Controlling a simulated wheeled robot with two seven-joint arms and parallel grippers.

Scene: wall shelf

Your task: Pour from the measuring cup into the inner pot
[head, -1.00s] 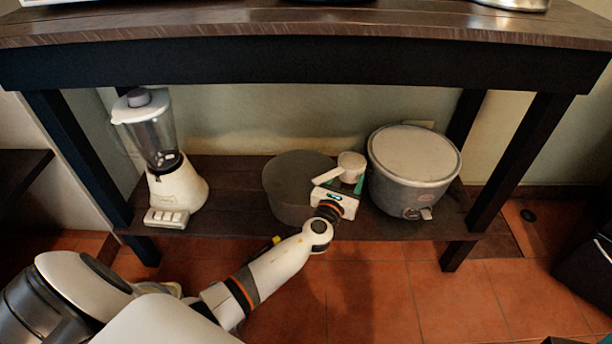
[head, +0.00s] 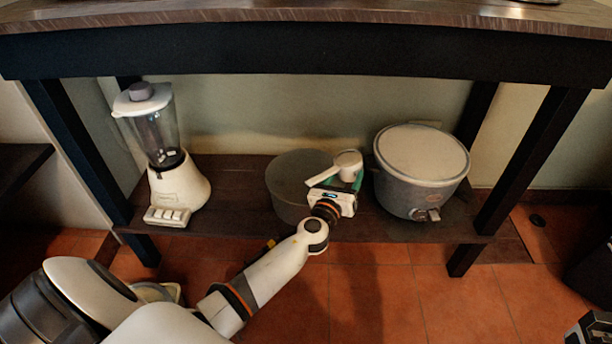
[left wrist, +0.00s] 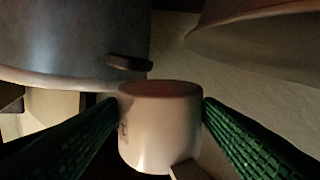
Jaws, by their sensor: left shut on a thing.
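My left gripper (head: 347,185) is shut on the white measuring cup (head: 348,163), whose handle points to the lower left in the head view. In the left wrist view the cup (left wrist: 160,125) sits between the green fingers (left wrist: 160,118); its contents cannot be seen. The dark grey inner pot (head: 290,190) stands on the lower shelf, just left of and behind the gripper. The cup is near its right rim. At the bottom right corner, a small dark and pale part looks like my right gripper (head: 590,328); its fingers cannot be made out.
A grey rice cooker (head: 405,192) with a pale top stands close to the right of the cup. A white blender (head: 178,185) is at the shelf's left. The tabletop (head: 300,14) overhangs the lower shelf (head: 235,217), and dark legs stand at both ends.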

